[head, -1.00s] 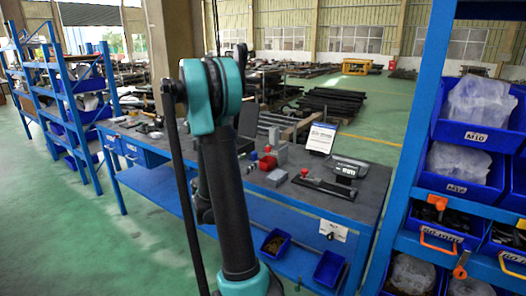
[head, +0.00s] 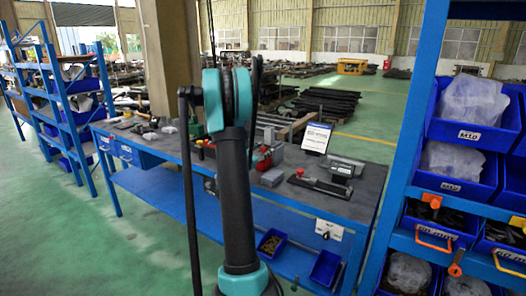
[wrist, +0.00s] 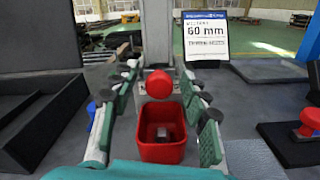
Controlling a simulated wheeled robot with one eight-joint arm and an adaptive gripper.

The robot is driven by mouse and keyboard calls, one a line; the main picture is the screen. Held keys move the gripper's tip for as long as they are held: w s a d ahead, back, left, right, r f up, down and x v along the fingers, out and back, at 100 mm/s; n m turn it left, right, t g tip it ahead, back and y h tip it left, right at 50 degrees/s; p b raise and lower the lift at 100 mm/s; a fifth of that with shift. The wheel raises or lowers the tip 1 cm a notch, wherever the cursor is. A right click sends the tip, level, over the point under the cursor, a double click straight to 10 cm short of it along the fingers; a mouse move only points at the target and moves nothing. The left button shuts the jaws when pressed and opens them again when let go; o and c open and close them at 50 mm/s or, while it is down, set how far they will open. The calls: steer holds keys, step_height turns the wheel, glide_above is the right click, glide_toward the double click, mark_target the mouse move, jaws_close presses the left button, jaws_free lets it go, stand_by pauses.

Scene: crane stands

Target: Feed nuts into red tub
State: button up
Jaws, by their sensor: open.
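The red tub (wrist: 162,150) stands in the middle of the wrist view, and a small dark grey nut-like piece (wrist: 163,134) shows inside it. My gripper (wrist: 160,78) is open, with green-padded fingers to the left and right of the tub. I see no grip on the tub; whether a pad touches its wall I cannot tell. A red ball-shaped knob (wrist: 159,84) shows just behind the tub, in front of a grey upright. In the head view the red tub (head: 263,162) is small on the workbench (head: 345,208), partly hidden by my arm.
A sign reading 60 mm (wrist: 207,38) stands behind on the right. A dark tray (wrist: 40,120) lies left, a red-knobbed tool (wrist: 307,128) right. In the head view a scale (head: 343,168) stands right; a blue shelf of bins (head: 465,135) rises beyond the bench's right end.

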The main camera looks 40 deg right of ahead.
steer(key=shift+c, duration=0.5)
jaws_close()
steer(key=shift+a, duration=0.1)
steer(key=v, duration=0.3)
steer(key=shift+s+a, duration=0.1)
steer(key=shift+a, duration=0.25)
steer(key=shift+s+a, duration=0.2)
steer(key=shift+a, duration=0.05)
steer(key=shift+o, duration=0.5)
jaws_free()
steer(key=shift+a, duration=0.15)
